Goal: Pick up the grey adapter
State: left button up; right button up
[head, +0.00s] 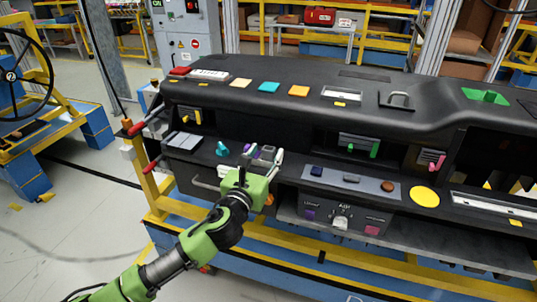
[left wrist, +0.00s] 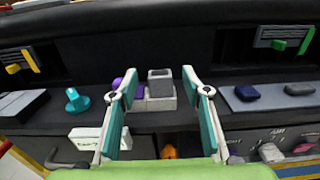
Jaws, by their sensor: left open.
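The grey adapter (left wrist: 160,84) is a small hollow-topped grey block on a wider grey base. It sits upright on the dashboard's dark ledge, and in the head view it shows as a small grey block (head: 268,153) by my gripper. A purple round part (left wrist: 126,84) stands just left of it. My left gripper (left wrist: 158,76) is open, its two teal-lined fingers reaching toward the ledge with the adapter between them in the picture. Contact cannot be told. In the head view the left gripper (head: 262,156) is at the ledge's front. My right gripper is not in view.
A teal knob (left wrist: 76,101) stands left of the fingers, and a white labelled block (left wrist: 98,139) is below it. A panel with a dark blue button (left wrist: 246,92) lies to the right. The dashboard's black top (head: 225,92) overhangs the ledge from behind.

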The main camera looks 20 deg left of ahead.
aim_at(267, 151)
pick_arm(q)
jog(key=w, duration=0.3)
jog(key=shift+w, duration=0.2)
jog(key=c, duration=1.2)
